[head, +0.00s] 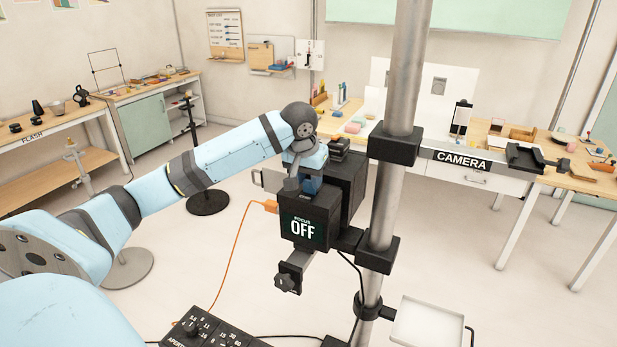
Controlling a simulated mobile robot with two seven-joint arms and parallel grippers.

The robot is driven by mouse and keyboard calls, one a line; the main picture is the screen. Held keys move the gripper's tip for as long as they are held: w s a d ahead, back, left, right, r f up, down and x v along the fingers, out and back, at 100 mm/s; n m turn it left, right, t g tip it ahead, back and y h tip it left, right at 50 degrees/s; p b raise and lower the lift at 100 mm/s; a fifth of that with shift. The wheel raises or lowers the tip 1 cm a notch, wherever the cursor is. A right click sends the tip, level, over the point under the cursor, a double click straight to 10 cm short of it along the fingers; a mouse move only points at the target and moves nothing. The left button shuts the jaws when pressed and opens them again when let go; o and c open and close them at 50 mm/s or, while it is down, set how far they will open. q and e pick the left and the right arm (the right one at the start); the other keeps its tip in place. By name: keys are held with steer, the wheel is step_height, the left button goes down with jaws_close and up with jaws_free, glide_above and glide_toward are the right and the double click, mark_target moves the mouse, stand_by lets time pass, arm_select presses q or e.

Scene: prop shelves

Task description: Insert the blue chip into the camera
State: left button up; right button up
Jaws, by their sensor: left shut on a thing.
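The camera (325,208) is a black boxy body clamped to a metal pole, with a screen reading "FOCUS OFF" facing me. My left gripper (300,183) points down at the camera's top edge. It is shut on the blue chip (312,185), a small darker blue piece just above the screen. The gripper and wrist partly hide the chip, and I cannot tell whether it is in a slot or only at the top. My right gripper is not in view.
A vertical pole (400,90) with black clamps stands right of the camera. An orange cable (232,255) hangs from its left side. A black control panel (212,330) and a white tray (428,322) are low in front.

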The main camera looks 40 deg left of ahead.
arm_select(q)
steer(key=shift+f, duration=0.1)
steer(key=o, duration=1.6)
steer(key=shift+r, duration=3.9)
stand_by(0.5)
step_height(320, 180, up, 4)
steer(key=shift+f, duration=0.15)
stand_by(0.5)
steer(key=shift+s+f, duration=0.1)
stand_by(0.4)
